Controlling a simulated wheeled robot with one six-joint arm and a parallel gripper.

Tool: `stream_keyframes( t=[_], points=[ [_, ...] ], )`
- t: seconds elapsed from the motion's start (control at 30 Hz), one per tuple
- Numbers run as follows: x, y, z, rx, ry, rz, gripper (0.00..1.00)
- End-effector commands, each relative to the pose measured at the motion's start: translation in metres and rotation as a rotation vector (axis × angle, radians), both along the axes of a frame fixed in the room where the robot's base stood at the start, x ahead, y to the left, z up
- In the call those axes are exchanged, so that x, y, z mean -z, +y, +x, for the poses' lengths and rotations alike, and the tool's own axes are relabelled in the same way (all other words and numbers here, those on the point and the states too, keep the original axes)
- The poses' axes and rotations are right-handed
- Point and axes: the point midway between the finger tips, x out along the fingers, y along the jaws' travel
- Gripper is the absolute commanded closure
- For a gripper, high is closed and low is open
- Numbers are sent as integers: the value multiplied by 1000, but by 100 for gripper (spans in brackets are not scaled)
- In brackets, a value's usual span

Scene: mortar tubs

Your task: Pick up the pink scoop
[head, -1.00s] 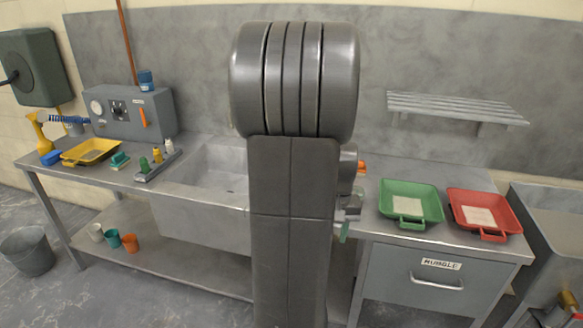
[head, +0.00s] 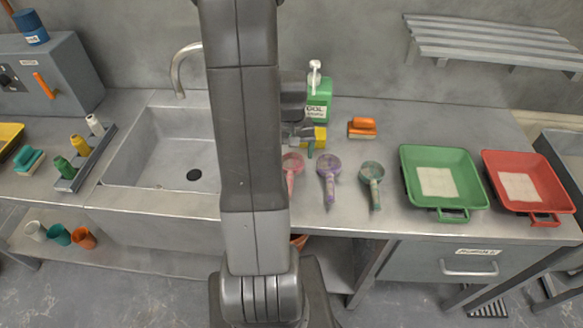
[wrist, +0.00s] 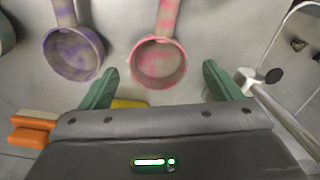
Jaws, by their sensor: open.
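The pink scoop (head: 291,165) lies on the steel counter right of the sink, partly hidden by my arm in the head view. In the wrist view its round bowl (wrist: 158,63) shows between and beyond my fingertips, with the handle running up out of the picture. My gripper (wrist: 161,69) is open with two green fingers, and nothing is held between them. In the head view my gripper (head: 311,147) is partly hidden beside my arm, behind the scoop's bowl. I cannot tell its exact height over the counter.
A purple scoop (head: 329,165) and a grey-green scoop (head: 371,174) lie to the right. An orange-handled brush (head: 362,127), a green bottle (head: 319,100) and a yellow block (head: 320,137) stand behind. The sink (head: 165,150) with its faucet (head: 180,65) is left. Green tray (head: 478,200) and red tray (head: 492,160) are right.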

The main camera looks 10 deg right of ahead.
Motion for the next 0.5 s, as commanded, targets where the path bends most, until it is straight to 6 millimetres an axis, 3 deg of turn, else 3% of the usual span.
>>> stream_keyframes(
  t=[0.3,0.5],
  points=[
    [36,-3,-1,1,5,0,15],
    [43,-3,-1,0,2,0,15]
  ],
)
